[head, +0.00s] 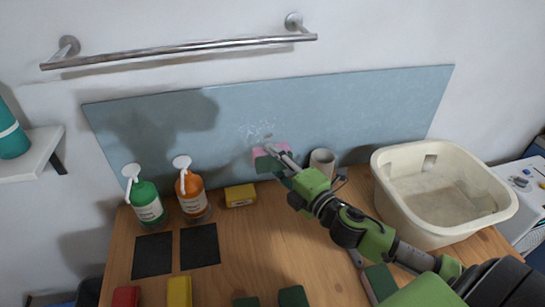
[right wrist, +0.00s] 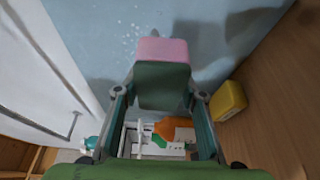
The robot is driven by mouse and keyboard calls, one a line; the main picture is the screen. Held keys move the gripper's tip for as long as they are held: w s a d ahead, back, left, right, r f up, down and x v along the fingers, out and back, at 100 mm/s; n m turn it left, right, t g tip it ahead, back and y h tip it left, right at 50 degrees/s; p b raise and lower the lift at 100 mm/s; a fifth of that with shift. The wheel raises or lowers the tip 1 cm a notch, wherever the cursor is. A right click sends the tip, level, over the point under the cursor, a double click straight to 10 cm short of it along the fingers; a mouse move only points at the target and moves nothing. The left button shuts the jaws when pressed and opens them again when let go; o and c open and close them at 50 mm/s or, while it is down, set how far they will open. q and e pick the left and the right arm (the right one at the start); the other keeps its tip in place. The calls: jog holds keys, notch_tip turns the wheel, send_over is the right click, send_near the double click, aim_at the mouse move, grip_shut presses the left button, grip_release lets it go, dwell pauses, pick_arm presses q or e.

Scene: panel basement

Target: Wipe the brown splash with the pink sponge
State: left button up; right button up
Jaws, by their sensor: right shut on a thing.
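My right gripper (head: 272,156) is shut on the pink sponge (head: 258,153), which has a dark green backing. It holds the sponge up at the blue wall panel (head: 330,112), above the table's back edge. In the right wrist view the sponge (right wrist: 162,48) sits between the fingers, pink side toward the panel; I cannot tell whether it touches. A small grey-brown smear (head: 268,136) shows just above the sponge, perhaps partly hidden by it. Pale white specks (head: 252,129) lie left of the smear. My left gripper is not in view.
Green (head: 147,207) and orange (head: 192,199) pump bottles and a yellow sponge (head: 240,195) stand left of my right arm. A grey cup (head: 322,161) and cream tub (head: 388,187) stand right. Several coloured blocks line the front. A metal rail (head: 190,49) crosses the wall above.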

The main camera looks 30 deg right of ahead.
aim_at(272, 165)
jog(key=shift+s+a+f, duration=0.1)
jog(key=shift+s+a, duration=0.05)
jog(key=shift+s, duration=0.4)
jog(key=shift+s+a, duration=0.2)
jog(key=shift+s, duration=0.8)
jog(key=shift+w, duration=0.1)
